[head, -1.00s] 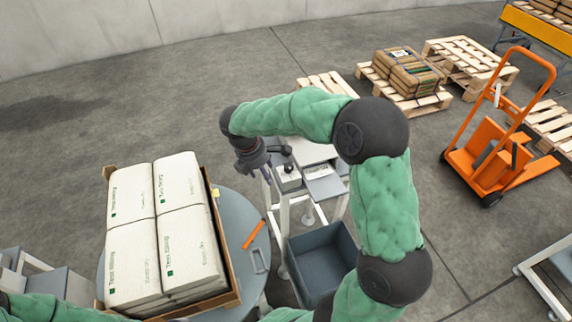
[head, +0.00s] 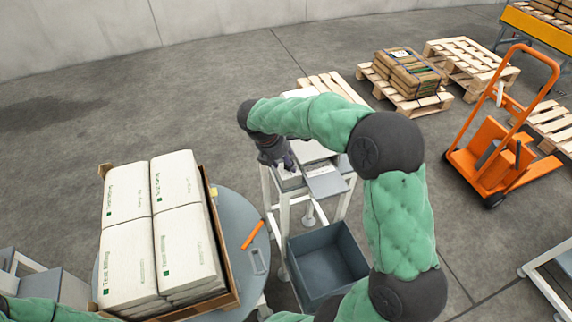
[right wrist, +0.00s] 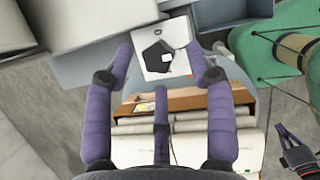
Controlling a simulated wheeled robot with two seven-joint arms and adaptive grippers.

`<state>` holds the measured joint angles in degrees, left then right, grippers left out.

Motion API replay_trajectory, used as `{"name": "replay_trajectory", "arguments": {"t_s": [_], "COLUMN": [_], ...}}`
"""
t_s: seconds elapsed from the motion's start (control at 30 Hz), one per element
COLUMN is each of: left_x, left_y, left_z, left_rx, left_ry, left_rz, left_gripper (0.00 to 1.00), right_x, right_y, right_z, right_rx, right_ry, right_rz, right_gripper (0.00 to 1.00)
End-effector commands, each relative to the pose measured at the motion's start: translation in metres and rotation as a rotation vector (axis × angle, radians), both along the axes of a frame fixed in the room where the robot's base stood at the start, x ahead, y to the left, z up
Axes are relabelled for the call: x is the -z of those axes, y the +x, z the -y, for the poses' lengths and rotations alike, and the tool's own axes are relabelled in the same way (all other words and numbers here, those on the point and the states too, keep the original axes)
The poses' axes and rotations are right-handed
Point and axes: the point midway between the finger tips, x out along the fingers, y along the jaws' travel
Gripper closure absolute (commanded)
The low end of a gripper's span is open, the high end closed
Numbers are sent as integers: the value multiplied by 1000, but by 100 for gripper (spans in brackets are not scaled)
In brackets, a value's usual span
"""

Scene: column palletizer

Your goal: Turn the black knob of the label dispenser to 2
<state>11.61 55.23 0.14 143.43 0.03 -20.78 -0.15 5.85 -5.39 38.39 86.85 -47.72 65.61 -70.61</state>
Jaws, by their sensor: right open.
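The label dispenser (head: 312,153) is a grey-white unit on a light stand in the middle of the head view. Its black knob (right wrist: 154,58) shows in the right wrist view as a dark angular shape with a small white mark, on a pale panel (right wrist: 182,33). My right gripper (head: 283,163) covers the knob in the head view. In the right wrist view, my right gripper (right wrist: 160,52) is open, its purple fingers spread on either side of the knob with no clear contact. The knob's setting cannot be read. A dark part at that view's right edge looks like my left gripper (right wrist: 291,146).
A box (head: 213,222) of white bags stands on a round grey table (head: 238,215) at left. An orange-handled tool (head: 253,234) lies there. A grey bin (head: 327,258) sits below the dispenser. Pallets (head: 470,60) and an orange pallet truck (head: 490,165) stand at right.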

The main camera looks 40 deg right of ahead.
Motion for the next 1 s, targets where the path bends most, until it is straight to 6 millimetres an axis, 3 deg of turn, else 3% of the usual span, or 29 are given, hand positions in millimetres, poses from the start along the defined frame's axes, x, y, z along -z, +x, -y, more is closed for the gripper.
{"name": "replay_trajectory", "arguments": {"t_s": [0.13,0.47,0.67,1.0], "left_x": [4,4,4,4], "left_y": [0,0,0,0], "left_z": [0,0,0,0], "left_rx": [0,0,0,0], "left_ry": [0,0,0,0], "left_rz": [0,0,0,0], "left_gripper": [100,100,100,100], "right_x": [11,12,13,15], "right_y": [0,0,0,-1], "right_z": [4,5,5,3], "right_rx": [0,0,0,1], "right_ry": [0,0,1,3], "right_rz": [1,1,0,-5], "right_gripper": [45,45,98,99]}}
